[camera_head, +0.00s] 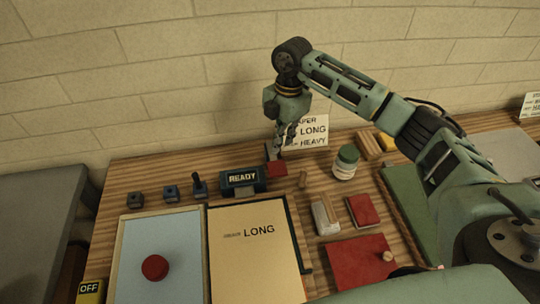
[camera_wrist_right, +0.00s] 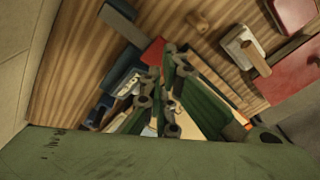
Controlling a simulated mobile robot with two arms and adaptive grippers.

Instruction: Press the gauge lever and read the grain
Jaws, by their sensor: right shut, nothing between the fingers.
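The gauge (camera_head: 243,180) is a dark blue box at the back of the wooden bench, and its display reads READY. A red lever pad (camera_head: 276,169) sticks out at its right; it also shows in the wrist view (camera_wrist_right: 153,52). My right gripper (camera_head: 280,147) points down just above the red pad, shut and empty. I cannot tell whether the fingertips touch it. In the wrist view the shut fingers (camera_wrist_right: 172,60) appear beside the red pad. A tan paper sheet (camera_head: 250,262) lies in front of the gauge, printed LONG. My left gripper is out of view.
A card (camera_head: 310,130) reading LONG and HEAVY stands behind the gripper. A white jar with green lid (camera_head: 345,162) is to the right. A blue tray (camera_head: 135,245) holds a red disc (camera_head: 155,268). Red blocks (camera_head: 362,210) and a red board (camera_head: 350,262) lie at right.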

